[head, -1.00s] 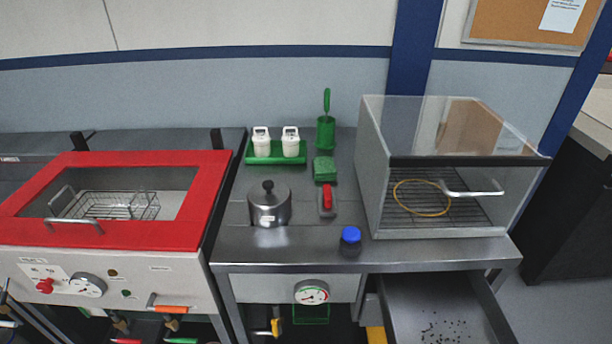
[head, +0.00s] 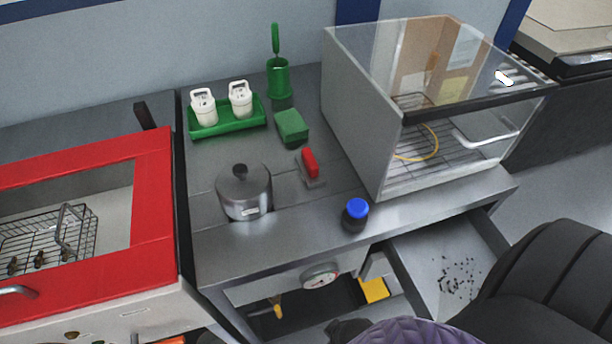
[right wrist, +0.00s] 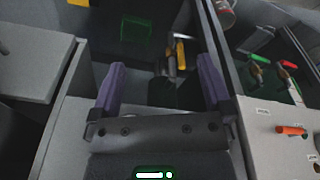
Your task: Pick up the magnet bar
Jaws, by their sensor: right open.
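What looks like the magnet bar, a red grip on a flat grey metal piece (head: 310,167), lies on the steel bench top in the head view. It is between the lidded metal pot and the clear-fronted cabinet, in front of a green block. My right gripper (right wrist: 162,66) shows in the right wrist view with its two purple fingers wide apart and nothing between them. It points toward the space under the bench, and the red-handled piece is not seen there. My right arm enters the head view at the lower right. My left gripper is not in view.
The metal pot (head: 243,193), blue-capped jar (head: 356,213), green block (head: 292,125) and clear cabinet (head: 362,130) surround the red grip. A green tray (head: 228,122) holds two white containers. The open drawer (head: 424,262) with dark bits juts out below. A red-framed machine (head: 153,200) stands left.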

